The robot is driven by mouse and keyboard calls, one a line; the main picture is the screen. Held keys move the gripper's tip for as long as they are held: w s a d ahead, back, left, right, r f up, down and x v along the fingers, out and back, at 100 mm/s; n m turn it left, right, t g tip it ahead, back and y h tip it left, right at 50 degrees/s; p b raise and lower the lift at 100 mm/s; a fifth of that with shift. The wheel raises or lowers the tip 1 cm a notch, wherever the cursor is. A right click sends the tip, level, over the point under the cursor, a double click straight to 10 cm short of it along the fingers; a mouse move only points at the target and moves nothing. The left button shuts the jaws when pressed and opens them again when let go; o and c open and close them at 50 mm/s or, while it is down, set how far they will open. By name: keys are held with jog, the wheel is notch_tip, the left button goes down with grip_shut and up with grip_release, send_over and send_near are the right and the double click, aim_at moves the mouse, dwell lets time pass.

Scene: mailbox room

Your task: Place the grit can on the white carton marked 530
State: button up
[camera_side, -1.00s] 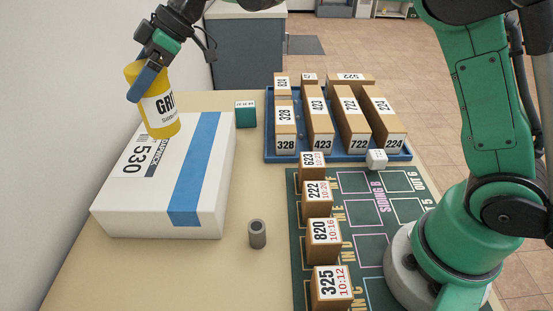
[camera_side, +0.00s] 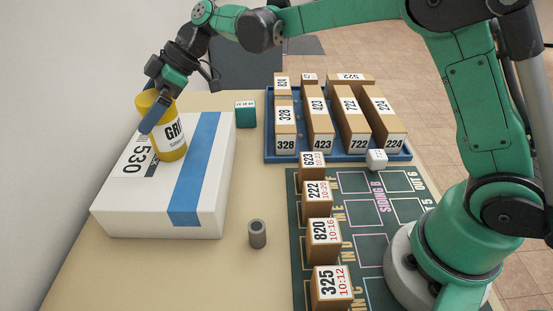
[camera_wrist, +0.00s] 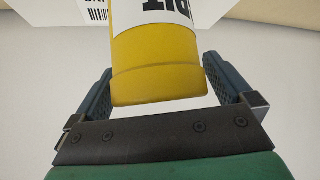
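The grit can (camera_side: 172,134) is a yellow can with a white label. It is upright over the far part of the white carton (camera_side: 112,199) marked 530, with its base at or very near the carton's top; I cannot tell if it touches. The can hides part of the carton top.
A blue strip (camera_side: 196,165) crosses the carton. To the right are a teal block (camera_side: 245,114), a grey cylinder (camera_side: 257,234), a blue tray (camera_side: 269,146) of numbered boxes, a white die (camera_side: 376,159) and a dark board (camera_side: 378,262) with numbered blocks.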

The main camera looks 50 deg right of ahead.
jog(key=shift+r, duration=0.15)
jog(key=v, duration=1.1)
jog(key=s+d+f+m+t+h, duration=0.1)
jog(key=s+d+f+m+h, duration=0.1)
jog(key=s+d+f+m, duration=0.1)
jog(key=s+d+f+m+t+h, duration=0.1)
jog(key=s+d+f+m+h, duration=0.2)
jog(key=s+m, duration=0.3)
jog(key=s+d+f+m+t+h, duration=0.1)
jog(key=s+d+f+m+h, duration=0.2)
jog(key=s, duration=0.4)
jog(key=shift+s+d+f+m+t, duration=0.15)
jog(key=shift+s+f+m+t, duration=0.15)
jog(key=shift+m, duration=0.4)
